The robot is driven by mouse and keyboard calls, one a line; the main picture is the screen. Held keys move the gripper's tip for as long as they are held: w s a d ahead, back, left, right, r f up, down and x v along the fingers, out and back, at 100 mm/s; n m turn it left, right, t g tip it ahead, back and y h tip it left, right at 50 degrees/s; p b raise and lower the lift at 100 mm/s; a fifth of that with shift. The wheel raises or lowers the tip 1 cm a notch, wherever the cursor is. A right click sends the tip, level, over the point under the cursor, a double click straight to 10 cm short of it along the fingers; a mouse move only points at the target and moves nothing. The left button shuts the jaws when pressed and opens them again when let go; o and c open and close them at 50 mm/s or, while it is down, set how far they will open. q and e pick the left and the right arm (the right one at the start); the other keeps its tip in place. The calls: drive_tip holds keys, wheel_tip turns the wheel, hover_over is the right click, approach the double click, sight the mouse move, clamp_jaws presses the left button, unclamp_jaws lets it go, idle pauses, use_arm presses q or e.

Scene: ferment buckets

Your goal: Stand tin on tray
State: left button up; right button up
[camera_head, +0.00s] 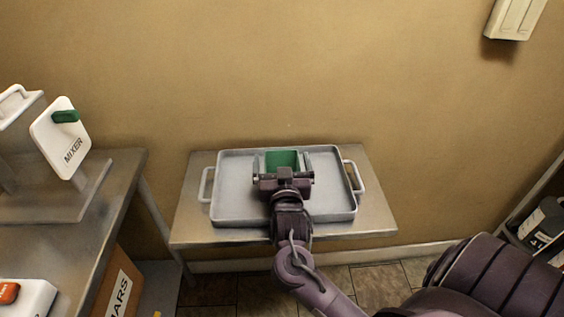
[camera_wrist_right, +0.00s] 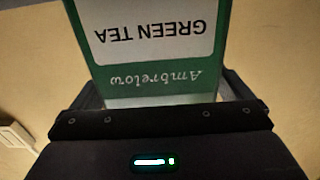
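The green tea tin (camera_head: 283,159) is at the middle of the grey tray (camera_head: 235,207), toward its back, in the head view. In the right wrist view the tin (camera_wrist_right: 150,50) shows a green face with a white label reading "GREEN TEA", upside down in that picture. My right gripper (camera_head: 283,174) has its fingers on both sides of the tin and looks shut on it. The gripper hides the tin's lower part, so I cannot tell whether its base touches the tray. My left gripper is not in view.
The tray has two side handles and lies on a small metal table (camera_head: 192,225) against the wall. A steel counter (camera_head: 120,180) with a white "MIXER" machine (camera_head: 62,140) stands at the left. A dark shelf (camera_head: 540,205) is at the right. The tray is otherwise clear.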

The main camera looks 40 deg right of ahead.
drive_tip(key=b+v, duration=0.1)
drive_tip(key=v, duration=1.1)
drive_tip(key=shift+a, duration=0.1)
idle(0.4)
